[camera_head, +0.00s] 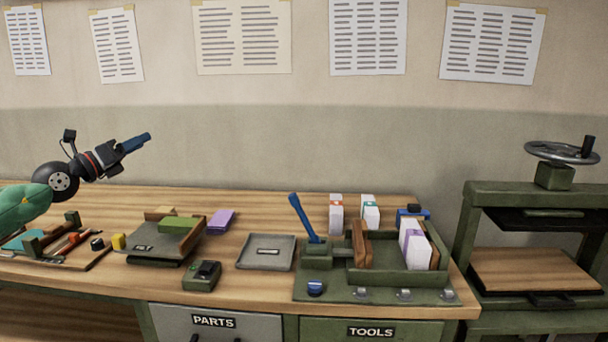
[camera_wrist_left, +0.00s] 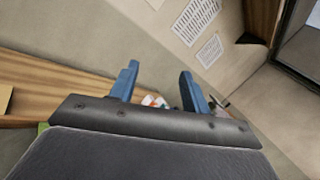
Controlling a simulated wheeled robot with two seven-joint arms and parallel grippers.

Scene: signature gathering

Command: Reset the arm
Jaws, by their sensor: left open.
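My left arm comes in from the left edge in the head view. Its gripper (camera_head: 136,143) is raised above the left part of the workbench, pointing right and slightly up, with blue fingers. In the left wrist view the same gripper (camera_wrist_left: 160,85) shows two blue fingers spread apart with nothing between them. Beyond the fingers, part of the bench (camera_wrist_left: 60,85) and the papered wall appear at a tilt. My right gripper is in neither view.
The wooden bench (camera_head: 345,297) holds a grey tray (camera_head: 265,253), a green box with a stamp (camera_head: 203,275), a document tray (camera_head: 150,247), and a green rack (camera_head: 410,277) beside a blue lever (camera_head: 303,217). A press (camera_head: 563,190) stands right. Air around the left gripper is clear.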

